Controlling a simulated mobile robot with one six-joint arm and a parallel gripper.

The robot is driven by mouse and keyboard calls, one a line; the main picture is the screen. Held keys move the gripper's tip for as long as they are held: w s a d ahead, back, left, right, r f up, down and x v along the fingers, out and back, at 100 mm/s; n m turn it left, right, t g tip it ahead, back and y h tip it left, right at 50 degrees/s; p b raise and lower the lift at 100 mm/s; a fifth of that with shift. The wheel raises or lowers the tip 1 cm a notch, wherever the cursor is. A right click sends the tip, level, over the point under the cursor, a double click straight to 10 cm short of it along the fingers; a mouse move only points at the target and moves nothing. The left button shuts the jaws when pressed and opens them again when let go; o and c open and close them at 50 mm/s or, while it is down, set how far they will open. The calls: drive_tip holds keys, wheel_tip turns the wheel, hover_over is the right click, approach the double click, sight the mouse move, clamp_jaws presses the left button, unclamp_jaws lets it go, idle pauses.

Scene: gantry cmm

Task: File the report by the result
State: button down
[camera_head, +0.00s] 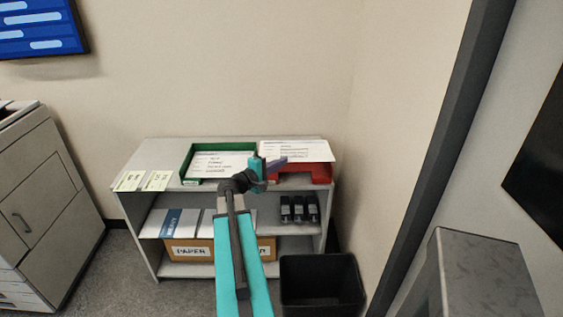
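A green tray (187,165) stands on the shelf top with a printed sheet (220,166) lying in it. A red tray (322,174) stands to its right. A second printed sheet (297,151) covers most of the red tray and hides its back rim. I cannot tell whether this sheet rests in the tray or is held above it. My gripper (276,164) is at the front left of the red tray, by the near edge of that sheet. Its fingers are too small and partly hidden to show whether they are open or shut. The writing is too small to read.
Two small pale green cards (143,181) lie at the left of the shelf top (160,155). Lower shelves hold a PAPER box (190,250) and several dark cartridges (299,209). A black bin (321,285) stands at the front right. A grey cabinet (45,200) is at left.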

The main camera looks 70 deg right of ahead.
drive_tip(key=shift+w+d+f+b, duration=0.6)
drive_tip(key=shift+d+f, duration=0.95)
drive_tip(key=shift+f, duration=0.3)
drive_tip(key=shift+w+d+f+b, duration=0.65)
drive_tip(key=shift+d+f, duration=0.9)
drive_tip(key=shift+f, duration=0.25)
drive_tip(key=shift+w+d+f+b, duration=0.6)
drive_tip(key=shift+d+f, duration=0.95)
drive_tip(key=shift+f, duration=0.3)
drive_tip(key=c, duration=2.1)
unclamp_jaws()
